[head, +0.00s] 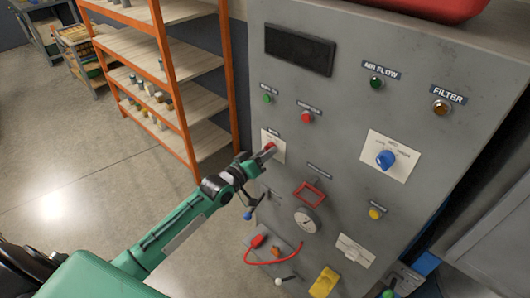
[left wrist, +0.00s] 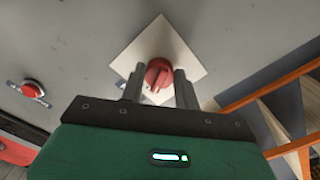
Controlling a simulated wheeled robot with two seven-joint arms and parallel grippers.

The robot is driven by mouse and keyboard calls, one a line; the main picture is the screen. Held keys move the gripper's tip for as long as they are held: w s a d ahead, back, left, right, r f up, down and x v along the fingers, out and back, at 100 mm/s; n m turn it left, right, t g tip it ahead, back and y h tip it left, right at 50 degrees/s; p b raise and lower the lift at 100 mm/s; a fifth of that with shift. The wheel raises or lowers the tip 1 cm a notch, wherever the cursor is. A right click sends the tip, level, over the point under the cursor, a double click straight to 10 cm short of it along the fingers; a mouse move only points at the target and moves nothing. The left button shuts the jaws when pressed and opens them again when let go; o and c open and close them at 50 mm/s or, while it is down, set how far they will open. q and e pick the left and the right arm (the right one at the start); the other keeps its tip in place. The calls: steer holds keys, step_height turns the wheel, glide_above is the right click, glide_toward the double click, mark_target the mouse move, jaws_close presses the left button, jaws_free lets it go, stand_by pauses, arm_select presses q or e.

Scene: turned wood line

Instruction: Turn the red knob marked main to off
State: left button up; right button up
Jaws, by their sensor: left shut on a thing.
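The red knob (left wrist: 158,74) sits on a white square plate (left wrist: 180,50) on the grey panel. In the head view the red knob (head: 270,147) shows just past my gripper's tip, on its pale plate (head: 277,152). My left gripper (head: 262,153) reaches the panel from the lower left. In the left wrist view its two fingers (left wrist: 158,84) stand on both sides of the knob, shut on it. The plate's markings are too small or hidden to read. My right gripper is in neither view.
The panel (head: 345,120) also bears a blue selector (head: 386,159), a red button (head: 306,117), a red square frame (head: 308,194), a gauge (head: 307,220) and a yellow button (head: 376,213). An orange-framed shelf (head: 175,75) stands left of the panel. The floor between is clear.

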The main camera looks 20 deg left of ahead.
arm_select(q)
steer(key=shift+n, duration=0.6)
steer(key=o, duration=1)
steer(key=shift+b+v, duration=2)
steer(key=shift+v, duration=4.95)
